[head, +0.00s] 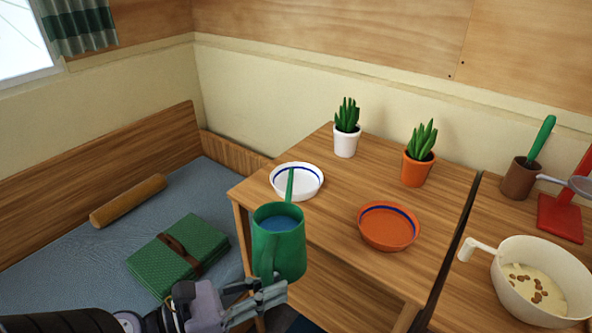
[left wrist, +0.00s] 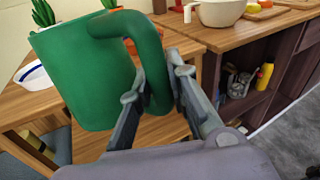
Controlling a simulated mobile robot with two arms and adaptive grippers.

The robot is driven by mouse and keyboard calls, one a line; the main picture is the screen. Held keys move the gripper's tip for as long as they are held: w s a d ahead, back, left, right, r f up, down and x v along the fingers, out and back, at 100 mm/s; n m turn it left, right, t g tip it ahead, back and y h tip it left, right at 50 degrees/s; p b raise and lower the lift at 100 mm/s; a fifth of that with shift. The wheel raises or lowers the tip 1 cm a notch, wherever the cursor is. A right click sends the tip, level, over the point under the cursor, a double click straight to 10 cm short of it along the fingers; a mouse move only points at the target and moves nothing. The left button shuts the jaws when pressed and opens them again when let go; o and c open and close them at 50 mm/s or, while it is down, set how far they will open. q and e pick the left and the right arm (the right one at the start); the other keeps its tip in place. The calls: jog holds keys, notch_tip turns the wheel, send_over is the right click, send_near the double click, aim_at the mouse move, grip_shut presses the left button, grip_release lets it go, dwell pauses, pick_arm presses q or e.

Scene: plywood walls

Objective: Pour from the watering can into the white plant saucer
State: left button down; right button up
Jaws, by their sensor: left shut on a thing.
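The green watering can (head: 279,243) has blue water inside and stands about upright in the air in front of the wooden table. Its spout points away from me, and the spout tip overlaps the white plant saucer in the head view. My left gripper (head: 256,297) is shut on the can's handle, which also shows in the left wrist view (left wrist: 150,62). The white plant saucer (head: 309,183) with a blue ring sits at the table's left edge. Its blue-ringed rim partly shows in the left wrist view (left wrist: 33,75). My right gripper is not in view.
An orange saucer (head: 388,228) lies right of the can on the table (head: 341,206). A white pot (head: 346,144) and an orange pot (head: 417,172) with plants stand behind. A cream bowl (head: 510,300) is on the right counter. A bench (head: 72,243) holds a green bundle (head: 178,255) and roll (head: 127,201).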

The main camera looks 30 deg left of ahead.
pick_arm(q)
jog(key=shift+w+r, duration=0.15)
jog(key=shift+r, duration=0.2)
jog(key=shift+w+r, duration=0.1)
jog(key=shift+r, duration=0.1)
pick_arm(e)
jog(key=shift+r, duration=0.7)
pick_arm(q)
jog(key=shift+a+r+n+p, duration=0.15)
jog(key=shift+n+p, duration=0.15)
jog(key=shift+p, duration=0.15)
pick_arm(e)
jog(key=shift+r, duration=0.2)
pick_arm(q)
jog(key=shift+w+r+g, duration=0.1)
jog(key=shift+g, duration=0.2)
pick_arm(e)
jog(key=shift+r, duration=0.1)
pick_arm(q)
jog(key=shift+w+r, duration=0.15)
jog(key=shift+p, duration=0.3)
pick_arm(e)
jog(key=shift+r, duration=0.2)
pick_arm(q)
jog(key=shift+r, duration=0.15)
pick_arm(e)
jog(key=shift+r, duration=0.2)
